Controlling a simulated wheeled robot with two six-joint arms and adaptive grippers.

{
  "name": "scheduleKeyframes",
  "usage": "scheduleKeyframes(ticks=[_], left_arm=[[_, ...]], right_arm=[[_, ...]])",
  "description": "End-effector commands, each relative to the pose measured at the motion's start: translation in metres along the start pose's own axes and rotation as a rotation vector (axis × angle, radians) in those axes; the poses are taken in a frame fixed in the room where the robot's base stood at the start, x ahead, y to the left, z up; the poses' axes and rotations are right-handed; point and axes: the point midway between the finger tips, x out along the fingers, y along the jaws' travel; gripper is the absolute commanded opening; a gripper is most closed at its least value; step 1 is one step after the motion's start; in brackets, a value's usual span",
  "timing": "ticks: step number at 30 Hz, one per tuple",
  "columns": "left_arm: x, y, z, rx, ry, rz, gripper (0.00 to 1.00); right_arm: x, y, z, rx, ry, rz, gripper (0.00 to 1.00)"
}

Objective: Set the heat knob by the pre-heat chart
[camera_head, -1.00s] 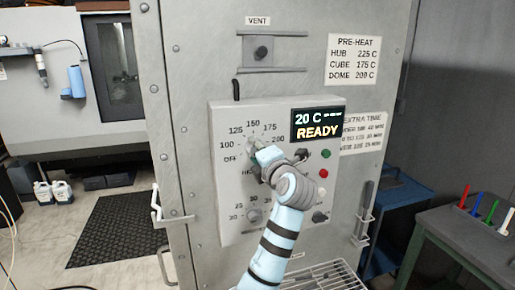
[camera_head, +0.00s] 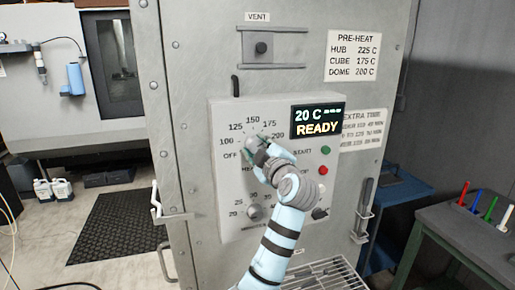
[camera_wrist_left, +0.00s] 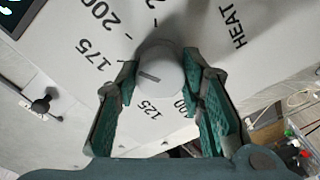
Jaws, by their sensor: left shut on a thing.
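The heat knob (camera_wrist_left: 160,72) is a round grey knob with a dark pointer line, on the grey control panel (camera_head: 226,120). My left gripper (camera_head: 262,150) is at the knob, and in the left wrist view its green-padded fingers (camera_wrist_left: 160,88) are shut on it from both sides. The pointer line lies toward the left there, between the 125 and 175 marks; the mark between them is hidden by a finger. The pre-heat chart (camera_head: 352,57) reads hub 225 C, cube 175 C, dome 200 C. The display (camera_head: 318,121) reads 20 C and READY. My right gripper is not in view.
A lower minutes knob (camera_head: 254,212), a green button (camera_head: 325,151) and a red button (camera_head: 323,170) are close around my arm. A vent slider (camera_head: 262,48) is above. A wire rack (camera_head: 325,272) juts out below the panel.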

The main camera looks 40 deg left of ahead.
Motion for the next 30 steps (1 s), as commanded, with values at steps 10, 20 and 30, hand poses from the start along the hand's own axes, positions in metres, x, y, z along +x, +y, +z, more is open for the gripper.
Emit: scheduleKeyframes(ticks=[10,20,30], left_arm=[[-0.0001,-0.0021,0.0018,0.230,0.003,0.006,0.08],[-0.0001,-0.0022,0.0020,0.311,0.004,0.009,0.08],[-0.0001,-0.0024,0.0020,0.316,0.004,0.009,0.08]], right_arm=[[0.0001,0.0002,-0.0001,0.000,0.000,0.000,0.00],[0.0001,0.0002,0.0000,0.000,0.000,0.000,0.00],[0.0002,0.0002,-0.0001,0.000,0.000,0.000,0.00]])
